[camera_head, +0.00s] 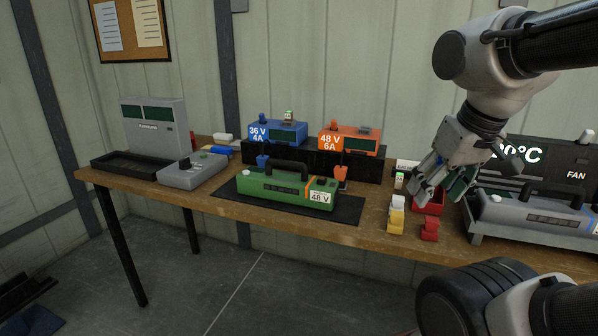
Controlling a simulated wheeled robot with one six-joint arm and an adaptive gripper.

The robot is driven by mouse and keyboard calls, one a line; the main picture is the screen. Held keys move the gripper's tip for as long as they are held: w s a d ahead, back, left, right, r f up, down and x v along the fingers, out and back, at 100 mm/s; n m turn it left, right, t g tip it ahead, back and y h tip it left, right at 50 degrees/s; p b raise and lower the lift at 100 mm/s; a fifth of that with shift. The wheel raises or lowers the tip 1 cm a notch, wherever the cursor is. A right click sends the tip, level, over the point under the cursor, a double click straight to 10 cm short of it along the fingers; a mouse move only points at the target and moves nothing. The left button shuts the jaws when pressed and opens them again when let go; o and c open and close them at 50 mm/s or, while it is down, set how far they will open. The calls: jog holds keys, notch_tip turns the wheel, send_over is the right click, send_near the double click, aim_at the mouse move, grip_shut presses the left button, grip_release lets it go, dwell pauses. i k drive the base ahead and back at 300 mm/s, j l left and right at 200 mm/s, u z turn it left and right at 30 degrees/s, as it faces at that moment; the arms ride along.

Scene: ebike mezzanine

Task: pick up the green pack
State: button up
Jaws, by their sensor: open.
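The green pack (287,191) lies on a black mat (348,209) at the middle of the table. It has a dark handle on top, an orange stripe and a white 48 V label at its right end. My gripper (437,195) is open and hangs over the table to the right of the pack, apart from it, close to a red bin. The bin and nearby small parts are partly hidden by the fingers.
Blue (278,133) and orange (350,139) chargers stand on a black shelf behind the pack. A grey pack (535,214) stands right, by a dark fan unit (570,160). Yellow (396,222) and red (430,229) pieces sit near the front edge. A grey box (193,171) stands left.

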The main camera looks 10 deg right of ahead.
aim_at(303, 189)
jog(key=i+j+z, duration=0.2)
jog(key=i+j, duration=0.2)
jog(key=i+j+z, duration=0.2)
jog(key=i+j, duration=0.2)
jog(key=j, duration=0.2)
